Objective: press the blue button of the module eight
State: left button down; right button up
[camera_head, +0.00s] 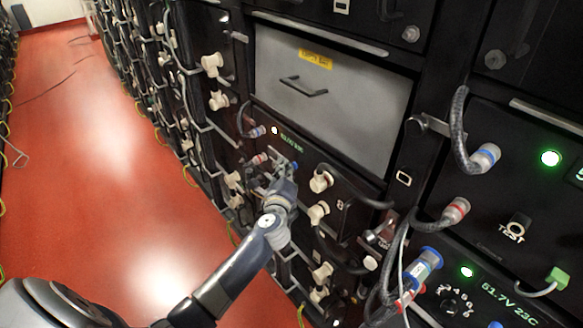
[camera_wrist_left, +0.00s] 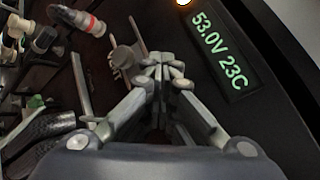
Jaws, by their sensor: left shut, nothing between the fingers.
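The module marked 8 (camera_head: 345,226) is a black unit in the rack, below a grey drawer front. Its green display (camera_head: 292,143) also shows in the left wrist view (camera_wrist_left: 221,50), reading 53.0V 23C. My left gripper (camera_head: 287,168) is shut and empty, in front of this module's face. In the left wrist view its fingertips (camera_wrist_left: 160,72) meet below and left of the display; I cannot tell whether they touch the panel. No blue button can be made out on this module; the fingers cover part of the face. My right gripper is not in view.
A grey drawer front (camera_head: 345,105) with a handle sits above. Cables and white connectors (camera_head: 320,180) stick out around the module. A neighbouring module (camera_head: 480,284) at lower right reads 51.7V 23C. The red floor (camera_head: 95,140) at left is open.

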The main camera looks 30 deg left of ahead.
pick_arm(q)
jog(key=shift+s+a+p, duration=0.15)
jog(key=shift+s+a, duration=0.05)
jog(key=shift+s, duration=0.3)
jog(key=shift+s+a+p, duration=0.15)
jog(key=shift+s, duration=0.3)
jog(key=s, duration=0.1)
jog(key=s+a, duration=0.1)
jog(key=s, duration=0.1)
jog(key=s+a+p, duration=0.1)
jog(key=shift+s, duration=0.35)
